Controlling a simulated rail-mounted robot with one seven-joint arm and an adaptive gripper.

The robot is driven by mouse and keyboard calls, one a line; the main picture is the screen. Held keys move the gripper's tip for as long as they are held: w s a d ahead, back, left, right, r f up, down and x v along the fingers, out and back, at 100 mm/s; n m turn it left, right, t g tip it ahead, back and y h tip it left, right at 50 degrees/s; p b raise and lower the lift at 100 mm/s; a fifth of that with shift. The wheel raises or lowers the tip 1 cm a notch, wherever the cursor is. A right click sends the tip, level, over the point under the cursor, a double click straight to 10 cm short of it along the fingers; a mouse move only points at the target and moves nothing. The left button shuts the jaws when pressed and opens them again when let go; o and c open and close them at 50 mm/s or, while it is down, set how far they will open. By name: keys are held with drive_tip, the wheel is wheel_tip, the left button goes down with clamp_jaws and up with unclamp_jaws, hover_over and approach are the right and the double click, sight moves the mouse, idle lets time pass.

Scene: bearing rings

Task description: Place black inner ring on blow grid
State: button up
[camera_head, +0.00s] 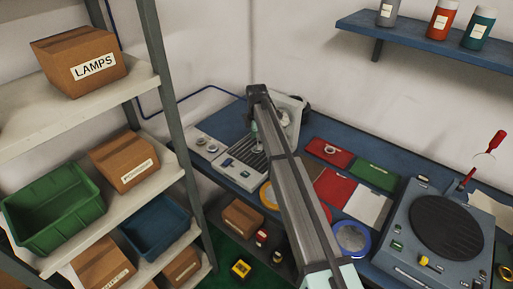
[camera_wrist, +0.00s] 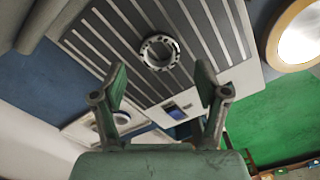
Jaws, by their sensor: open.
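A dark ring with bright glints around its rim (camera_wrist: 160,52) lies on the striped blow grid (camera_wrist: 205,35) in the wrist view. The blow grid shows in the head view (camera_head: 250,160), partly hidden by my arm. My gripper (camera_wrist: 160,72) is open, its two green fingers apart, with nothing between them. The ring is beyond the fingertips, apart from them. In the head view my gripper (camera_head: 254,130) is over the grid station; its fingers are too small to make out there.
A pale plate with round parts (camera_head: 207,146) is left of the grid. A red tray (camera_head: 330,152), a green tray (camera_head: 374,175) and a turntable machine (camera_head: 447,228) are to the right. A yellow-rimmed round dish (camera_wrist: 300,35) is beside the grid. Shelves (camera_head: 130,90) stand left.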

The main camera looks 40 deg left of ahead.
sight(256, 151)
wheel_tip(256, 151, up, 9)
drive_tip(key=b, duration=0.2)
drive_tip(key=shift+f, duration=0.2)
